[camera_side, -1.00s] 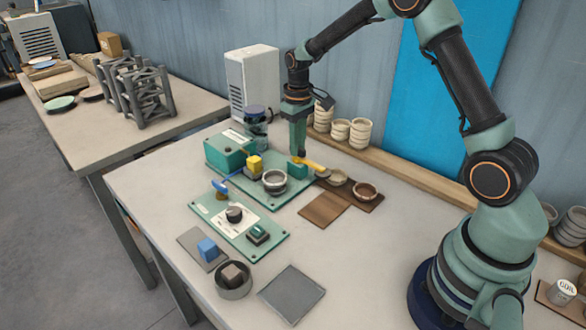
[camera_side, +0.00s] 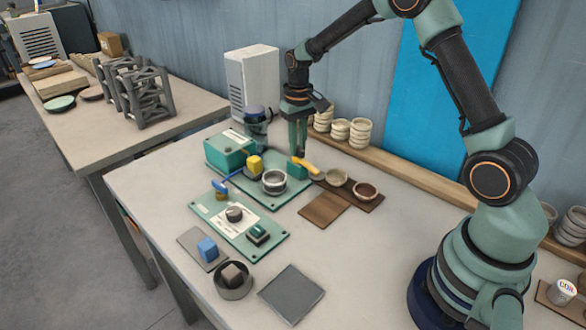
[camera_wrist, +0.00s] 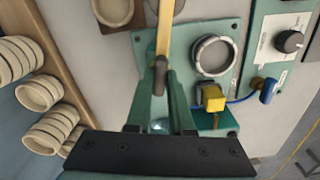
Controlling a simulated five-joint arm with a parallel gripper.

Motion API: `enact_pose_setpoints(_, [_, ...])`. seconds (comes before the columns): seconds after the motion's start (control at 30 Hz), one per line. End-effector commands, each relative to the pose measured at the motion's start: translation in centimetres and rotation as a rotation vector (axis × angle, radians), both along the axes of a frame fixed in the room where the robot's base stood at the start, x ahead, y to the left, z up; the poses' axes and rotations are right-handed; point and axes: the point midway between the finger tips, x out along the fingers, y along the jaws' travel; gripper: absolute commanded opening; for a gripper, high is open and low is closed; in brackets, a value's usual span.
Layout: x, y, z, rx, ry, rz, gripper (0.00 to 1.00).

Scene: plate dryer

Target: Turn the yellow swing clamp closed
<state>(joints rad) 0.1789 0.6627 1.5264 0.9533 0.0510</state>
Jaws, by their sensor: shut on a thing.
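The yellow swing clamp (camera_side: 309,168) is a narrow bar on a small green block at the right of the green base plate (camera_side: 265,196). In the wrist view the yellow bar (camera_wrist: 165,32) runs up and away from between my fingers, with a dark piece at its near end. My gripper (camera_side: 299,154) points down and is shut on this near end; it also shows in the wrist view (camera_wrist: 160,78). A round, metal-rimmed cup (camera_side: 274,181) sits on the plate beside the clamp, and the bar is not over it. The fingers partly hide the clamp's pivot block.
A yellow block (camera_side: 255,162) and a blue-handled lever (camera_side: 222,184) stand left of the cup. A knob panel (camera_side: 236,213) lies in front. Bowls (camera_side: 336,177) sit on a dark board at right; stacked cups (camera_side: 360,132) line the wall shelf.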

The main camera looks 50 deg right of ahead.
Motion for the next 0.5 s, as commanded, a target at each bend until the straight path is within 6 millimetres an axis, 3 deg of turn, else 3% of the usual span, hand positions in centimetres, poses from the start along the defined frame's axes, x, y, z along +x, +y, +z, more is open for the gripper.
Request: enact_pose_setpoints(0.5, [0.13, -0.01, 0.27, 0.000, -0.004, -0.486, 0.00])
